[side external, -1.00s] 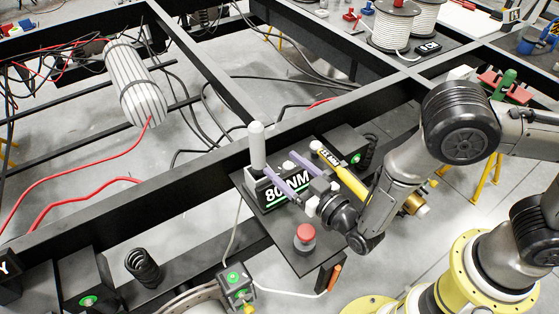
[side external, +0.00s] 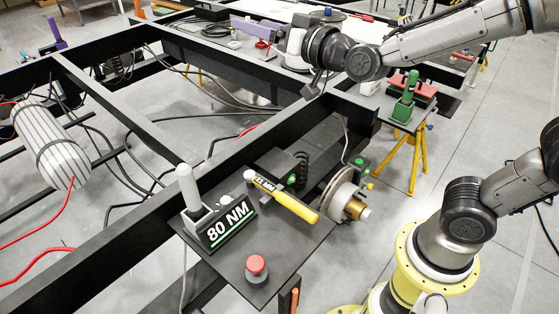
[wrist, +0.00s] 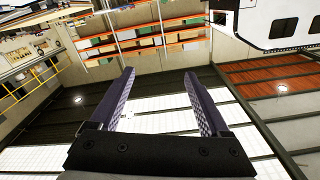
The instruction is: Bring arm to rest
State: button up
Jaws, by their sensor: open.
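My gripper (wrist: 160,73) is open in the wrist view, with its two purple ribbed fingers spread and nothing between them. The yellow-handled tool marked 11 MM (side external: 285,197) lies on the black platform (side external: 285,262), well below and apart from my gripper.
The platform also carries the 80 NM block (side external: 229,224), a grey upright cylinder (side external: 188,188) and a red button (side external: 256,267). A green vise (side external: 405,98) stands on a yellow-legged stand at right. The wrist view shows shelves (wrist: 140,38) and a white caravan (wrist: 288,25).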

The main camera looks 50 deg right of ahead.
jog(key=s+d+f+n+g, duration=0.1)
jog(key=s+d+g, duration=0.1)
jog(key=s, duration=0.4)
jog(key=s+d+f+n+g, duration=0.1)
jog(key=s+g, duration=0.1)
jog(key=s, duration=0.4)
jog(key=s+d+f+n+g, duration=0.1)
jog(key=s+f+g, duration=0.7)
jog(key=s+f, duration=0.4)
jog(key=s, duration=0.3)
jog(key=shift+s+d+g, duration=0.2)
jog(key=shift+s+g, duration=0.1)
jog(key=shift+s, duration=0.1)
